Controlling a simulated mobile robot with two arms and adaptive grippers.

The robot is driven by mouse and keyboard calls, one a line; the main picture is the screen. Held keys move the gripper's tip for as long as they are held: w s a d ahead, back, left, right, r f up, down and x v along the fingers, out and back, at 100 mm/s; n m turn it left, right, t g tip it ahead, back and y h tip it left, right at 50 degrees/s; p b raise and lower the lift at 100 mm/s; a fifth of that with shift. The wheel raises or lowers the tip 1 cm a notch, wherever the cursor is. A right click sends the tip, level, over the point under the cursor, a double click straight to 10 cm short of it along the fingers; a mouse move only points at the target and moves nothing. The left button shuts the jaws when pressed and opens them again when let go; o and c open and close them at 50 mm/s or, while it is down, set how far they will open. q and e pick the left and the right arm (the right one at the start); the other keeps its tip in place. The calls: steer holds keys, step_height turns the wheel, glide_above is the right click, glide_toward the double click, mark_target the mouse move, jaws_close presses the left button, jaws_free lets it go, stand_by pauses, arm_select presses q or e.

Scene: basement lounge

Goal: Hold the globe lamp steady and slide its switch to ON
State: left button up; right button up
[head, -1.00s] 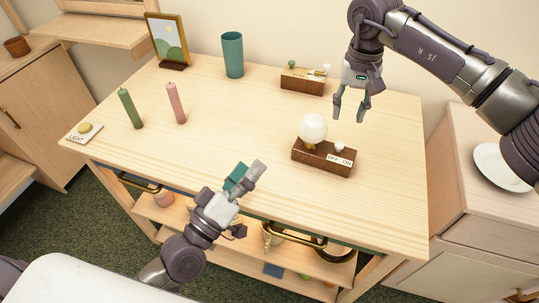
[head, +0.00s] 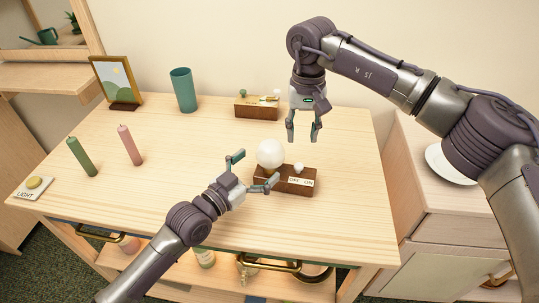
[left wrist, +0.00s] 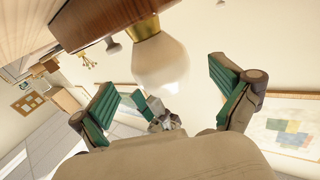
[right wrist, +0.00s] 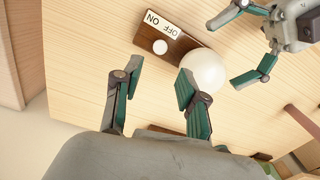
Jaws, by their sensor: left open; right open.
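The globe lamp has a round white bulb (head: 271,154) on a dark wooden base (head: 286,187). Its label (head: 301,182) reads OFF and ON, and a white switch knob (head: 299,168) stands near OFF. My left gripper (head: 256,171) is open at the lamp's left end, its fingers pointing at the bulb and base. In the left wrist view the bulb (left wrist: 160,62) shows ahead, between and above the open fingers. My right gripper (head: 304,136) is open and empty, above the table behind the lamp. The right wrist view shows the bulb (right wrist: 204,71) and knob (right wrist: 160,47) beyond its fingertips.
A second wooden switch box (head: 257,107) stands at the back. A teal cup (head: 183,91), a picture frame (head: 117,82), green (head: 82,157) and pink (head: 130,146) candles and a LIGHT button (head: 34,184) are further left. The table right of the lamp is clear.

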mark_target(271, 155)
arm_select(q)
steer(key=x, duration=0.5)
